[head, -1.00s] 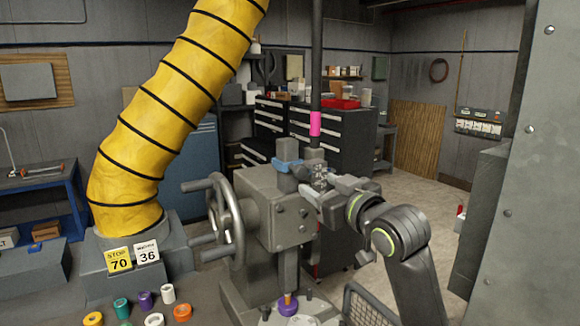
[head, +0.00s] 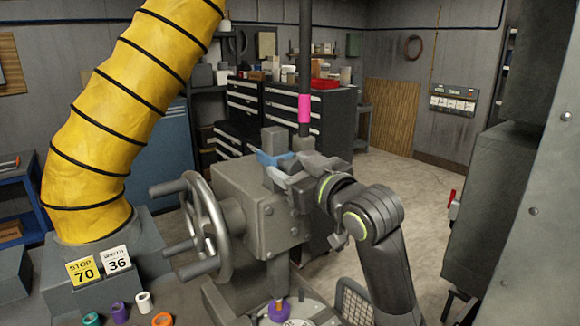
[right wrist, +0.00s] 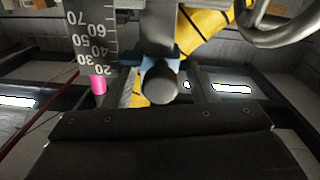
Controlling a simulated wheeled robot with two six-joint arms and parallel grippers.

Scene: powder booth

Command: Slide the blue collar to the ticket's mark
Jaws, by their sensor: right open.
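The blue collar (head: 268,158) sits on top of the grey machine with the handwheel (head: 207,228). In the right wrist view the collar (right wrist: 172,64) shows behind a dark round knob (right wrist: 160,86). My right gripper (head: 292,174) is open, close beside the collar; I cannot tell whether it touches. Its fingers (right wrist: 163,90) stand either side of the knob in the wrist view. A dark scale (right wrist: 97,40) with white numbers from 20 to 70 shows left of the collar. The yellow ticket (head: 82,271) reads STOP 70, the white ticket (head: 116,260) WIDTH 36. My left gripper is out of view.
A pink sleeve (head: 304,108) is on the dark post behind the collar. A thick yellow hose (head: 120,120) rises at left. Small coloured rolls (head: 119,312) lie at the front left. A grey riveted panel (head: 540,220) closes the right side.

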